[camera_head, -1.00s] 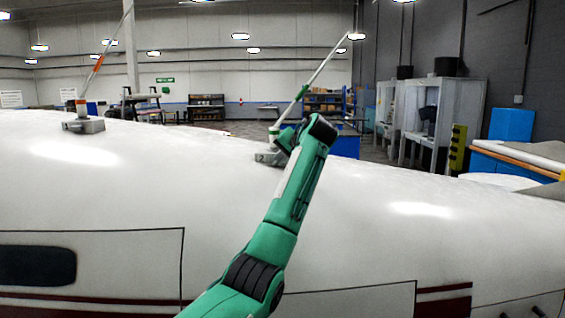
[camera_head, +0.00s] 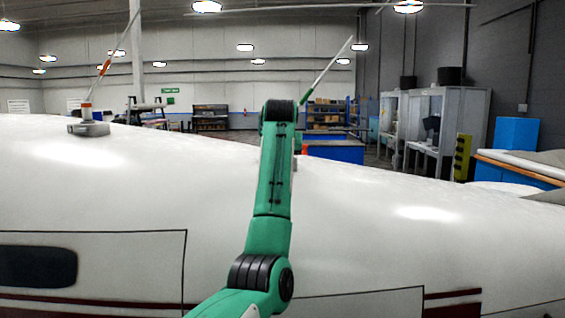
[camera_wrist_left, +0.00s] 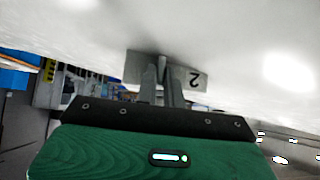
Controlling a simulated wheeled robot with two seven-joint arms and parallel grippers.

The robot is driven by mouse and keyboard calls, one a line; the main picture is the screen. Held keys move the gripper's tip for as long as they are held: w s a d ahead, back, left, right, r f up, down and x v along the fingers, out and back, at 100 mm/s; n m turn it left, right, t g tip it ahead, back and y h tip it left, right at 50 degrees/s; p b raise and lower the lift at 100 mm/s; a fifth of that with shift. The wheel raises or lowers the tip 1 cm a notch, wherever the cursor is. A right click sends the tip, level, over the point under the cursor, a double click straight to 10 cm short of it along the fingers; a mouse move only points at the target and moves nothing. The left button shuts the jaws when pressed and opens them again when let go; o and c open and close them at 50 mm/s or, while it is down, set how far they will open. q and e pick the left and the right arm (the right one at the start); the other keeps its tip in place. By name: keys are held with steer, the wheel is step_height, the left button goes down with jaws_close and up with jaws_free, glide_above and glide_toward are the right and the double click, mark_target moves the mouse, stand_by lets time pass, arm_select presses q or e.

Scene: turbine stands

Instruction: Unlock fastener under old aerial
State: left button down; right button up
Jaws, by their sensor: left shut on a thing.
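The near right aerial (camera_head: 328,69) is a thin pale rod with a green band, leaning right above the white fuselage. My left arm hides most of its foot; a small orange-red part (camera_head: 304,149) shows just right of the arm. In the left wrist view, the aerial's grey base (camera_wrist_left: 197,77) bears the number 2. My left gripper (camera_wrist_left: 161,70) is at this base, shut on the fastener, of which little shows between the fingers. The head view hides the gripper behind the arm. Another aerial (camera_head: 104,66), with orange bands, stands on its own grey base (camera_head: 88,129) at left.
The white curved fuselage (camera_head: 380,235) fills the lower view, with a dark window (camera_head: 38,266) at left. Its top between the two aerials is clear. Beyond are a blue cabinet (camera_head: 335,152), shelves and grey booths (camera_head: 445,120).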

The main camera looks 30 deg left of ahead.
arm_select(q)
steer(key=shift+h, duration=0.3)
steer(key=c, duration=1.8)
jaws_free()
steer(key=shift+s, duration=0.1)
steer(key=shift+s+d+r+b, duration=0.15)
steer(key=shift+s+r+b, duration=0.05)
steer(key=shift+b, duration=0.2)
steer(key=b+v, duration=0.5)
steer(key=v, duration=0.8)
steer(key=shift+d+f, duration=0.1)
steer(key=shift+f, duration=0.05)
